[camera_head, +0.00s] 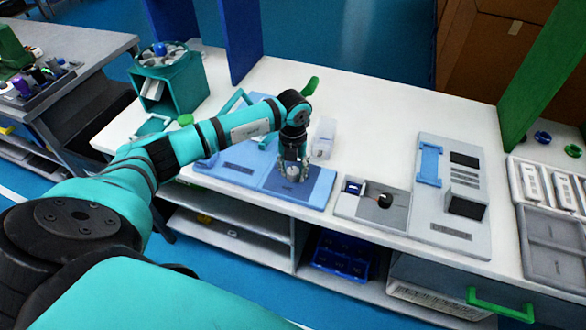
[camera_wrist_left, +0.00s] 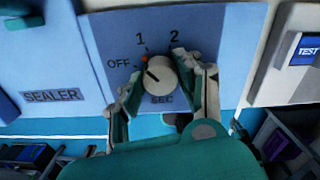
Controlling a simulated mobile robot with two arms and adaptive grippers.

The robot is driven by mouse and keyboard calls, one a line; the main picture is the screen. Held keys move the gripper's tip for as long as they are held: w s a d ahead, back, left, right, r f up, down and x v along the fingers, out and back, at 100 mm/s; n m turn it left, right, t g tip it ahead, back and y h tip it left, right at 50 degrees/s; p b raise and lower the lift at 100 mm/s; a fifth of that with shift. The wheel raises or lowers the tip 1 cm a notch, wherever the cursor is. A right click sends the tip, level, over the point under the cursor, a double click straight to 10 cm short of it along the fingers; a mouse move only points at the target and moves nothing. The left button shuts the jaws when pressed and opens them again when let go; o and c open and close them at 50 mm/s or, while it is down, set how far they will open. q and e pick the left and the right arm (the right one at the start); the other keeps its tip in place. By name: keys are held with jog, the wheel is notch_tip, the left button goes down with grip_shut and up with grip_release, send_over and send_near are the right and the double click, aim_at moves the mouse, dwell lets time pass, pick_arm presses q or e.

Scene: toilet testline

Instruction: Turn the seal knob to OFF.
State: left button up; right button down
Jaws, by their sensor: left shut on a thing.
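The seal knob (camera_wrist_left: 160,77) is a round, pale dial on the blue sealer panel (camera_wrist_left: 214,32). OFF, 1 and 2 are printed around it, with SEC below. The dark line on the knob points to the upper left, roughly toward OFF; I cannot tell if it is exactly on it. A small orange mark shows at the knob's upper-left edge. My left gripper (camera_wrist_left: 165,90) is shut on the knob, one finger on each side. In the head view the left gripper (camera_head: 293,172) points down at the sealer's front right, and the knob is mostly hidden between the fingers.
To the right of the sealer stand a grey tester (camera_head: 372,212) with a black knob and a grey and blue device (camera_head: 450,190). A teal box (camera_head: 172,85) stands at the back left. The white table (camera_head: 390,105) is clear behind the devices.

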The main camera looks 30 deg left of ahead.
aim_at(293, 170)
pick_arm(q)
jog(key=n, duration=0.6)
jog(key=shift+p, duration=0.35)
jog(key=shift+n, duration=0.4)
jog(key=o, duration=1.1)
jog(key=shift+o, duration=0.2)
notch_tip(293, 170, up, 12)
